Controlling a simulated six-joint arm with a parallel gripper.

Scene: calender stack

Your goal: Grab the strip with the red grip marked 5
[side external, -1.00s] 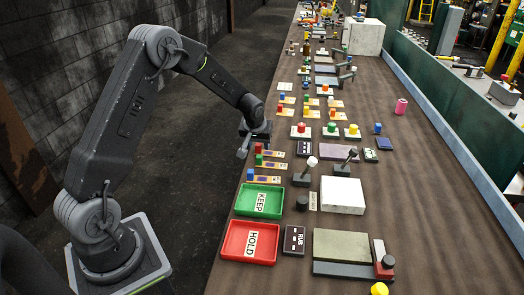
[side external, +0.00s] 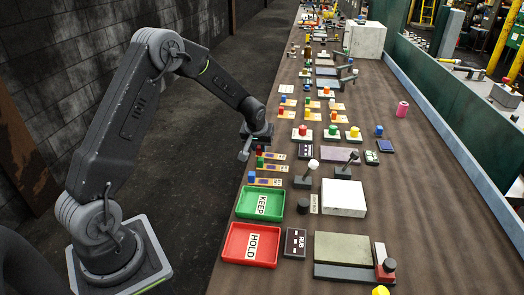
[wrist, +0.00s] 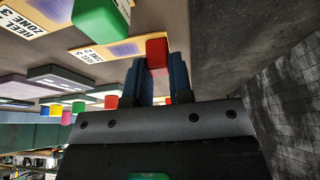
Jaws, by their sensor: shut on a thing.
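My gripper (side external: 257,140) is low over the left edge of the long table. In the wrist view my gripper (wrist: 157,68) is shut on a red grip (wrist: 157,50), with one dark blue finger on each side. Its strip (side external: 276,155) lies on the table, the farthest of a column of three, and is partly hidden by the gripper. A strip with a green grip (side external: 260,162) and one with a blue grip (side external: 259,175) lie nearer. The green grip (wrist: 100,18) is close to the fingers in the wrist view.
A green KEEP tray (side external: 281,204) and a red HOLD tray (side external: 232,254) stand at the table's near left. A white-knobbed lever (side external: 313,165) and a white block (side external: 343,197) stand to the right. More strips and coloured buttons lie farther along. The floor left of the table is clear.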

